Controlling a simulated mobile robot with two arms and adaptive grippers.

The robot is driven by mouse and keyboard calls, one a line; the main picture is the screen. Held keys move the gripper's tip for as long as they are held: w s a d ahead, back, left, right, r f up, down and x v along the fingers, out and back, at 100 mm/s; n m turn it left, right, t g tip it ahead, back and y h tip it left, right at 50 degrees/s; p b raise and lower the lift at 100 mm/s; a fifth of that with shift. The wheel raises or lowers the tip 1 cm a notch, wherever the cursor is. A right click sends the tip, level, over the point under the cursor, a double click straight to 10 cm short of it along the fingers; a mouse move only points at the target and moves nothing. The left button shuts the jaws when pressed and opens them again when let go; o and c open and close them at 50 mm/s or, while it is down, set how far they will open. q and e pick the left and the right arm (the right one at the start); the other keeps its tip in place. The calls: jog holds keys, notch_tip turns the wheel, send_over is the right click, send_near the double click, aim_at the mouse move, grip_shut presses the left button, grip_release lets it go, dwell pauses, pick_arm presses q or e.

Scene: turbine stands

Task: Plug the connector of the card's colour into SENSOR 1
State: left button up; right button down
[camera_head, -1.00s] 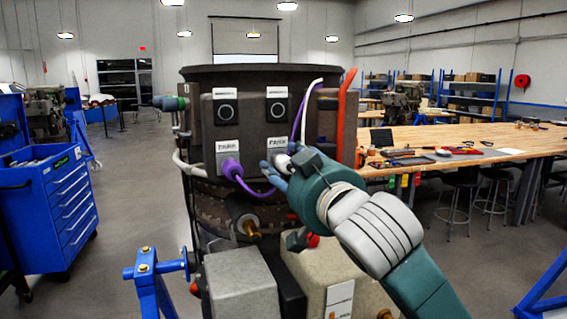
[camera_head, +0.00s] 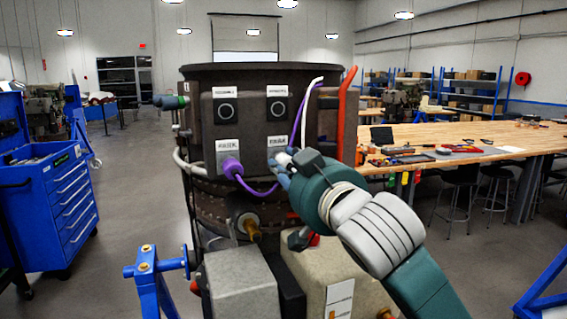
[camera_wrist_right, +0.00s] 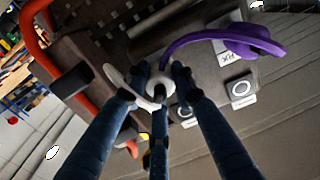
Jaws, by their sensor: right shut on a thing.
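A dark grey panel (camera_head: 262,116) on the turbine bears two round black sockets (camera_head: 226,111) in its upper row, each under a small label too blurred to read. A purple connector (camera_head: 231,167) sits at the lower left position of the panel; it also shows in the right wrist view (camera_wrist_right: 262,40). My right gripper (camera_head: 279,165) is at the lower right position, its fingers closed around a white connector (camera_wrist_right: 159,90) with a white cable (camera_wrist_right: 118,78). The fingers hide whether the white connector is seated. My left gripper is out of view. I cannot pick out a colour card.
An orange-red pipe (camera_head: 347,110) runs up the panel's right side. Purple and white cables hang near my right gripper. A grey box (camera_head: 240,284) and a beige box (camera_head: 335,265) stand below. A blue tool cart (camera_head: 70,205) is at left, a wooden workbench (camera_head: 510,140) at right.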

aim_at(290, 167)
jog(key=shift+s, duration=0.15)
jog(key=shift+s+d, duration=0.25)
jog(key=shift+s, duration=0.1)
jog(key=shift+v, duration=1.4)
